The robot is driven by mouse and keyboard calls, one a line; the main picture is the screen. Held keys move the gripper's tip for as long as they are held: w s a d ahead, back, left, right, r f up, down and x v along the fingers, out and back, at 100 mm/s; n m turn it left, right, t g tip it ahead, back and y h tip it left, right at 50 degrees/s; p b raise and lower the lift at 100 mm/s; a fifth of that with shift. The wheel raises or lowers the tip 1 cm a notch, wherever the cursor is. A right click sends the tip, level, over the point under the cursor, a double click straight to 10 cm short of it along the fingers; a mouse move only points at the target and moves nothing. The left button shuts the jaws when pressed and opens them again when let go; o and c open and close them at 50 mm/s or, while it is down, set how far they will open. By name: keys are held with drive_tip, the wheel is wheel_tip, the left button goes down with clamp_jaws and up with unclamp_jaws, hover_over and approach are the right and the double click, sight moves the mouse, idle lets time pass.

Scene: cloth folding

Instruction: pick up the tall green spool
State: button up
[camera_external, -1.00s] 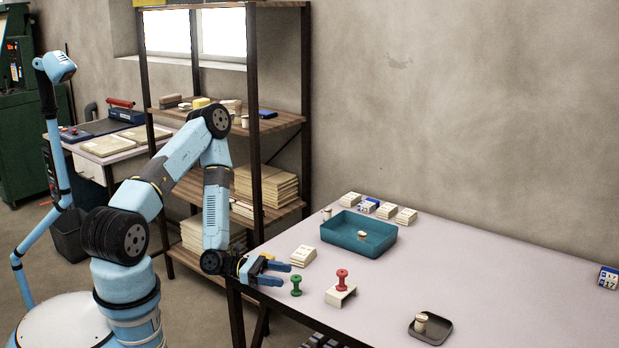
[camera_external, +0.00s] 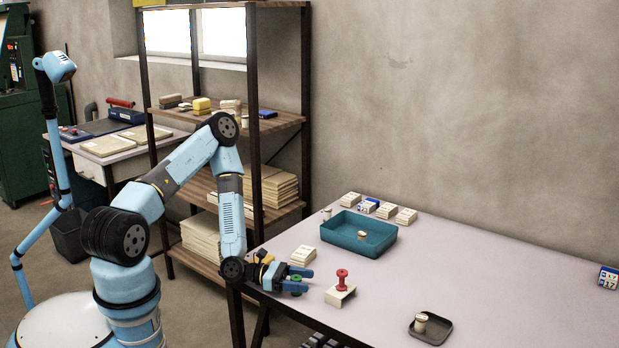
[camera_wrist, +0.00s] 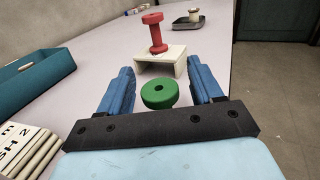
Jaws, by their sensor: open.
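The green spool (camera_wrist: 159,95) stands upright on the table, seen from above in the wrist view between the two blue fingers of my gripper (camera_wrist: 160,92). In the external view the green spool (camera_external: 297,279) shows only in part, behind and between the fingers of my gripper (camera_external: 305,281). My gripper is open, with a finger on each side of the spool; a gap shows on both sides in the wrist view. The spool's lower part is hidden.
A red spool (camera_wrist: 154,32) stands on a small cream stand (camera_wrist: 160,61) just beyond the green one. A teal tray (camera_external: 350,241), a stack of cream tiles (camera_external: 302,256) and a dark dish (camera_external: 441,335) are on the table (camera_external: 480,270).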

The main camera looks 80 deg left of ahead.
drive_tip(key=shift+c, duration=0.2)
drive_tip(key=c, duration=1.1)
drive_tip(key=shift+o, duration=0.2)
drive_tip(key=shift+r, duration=0.1)
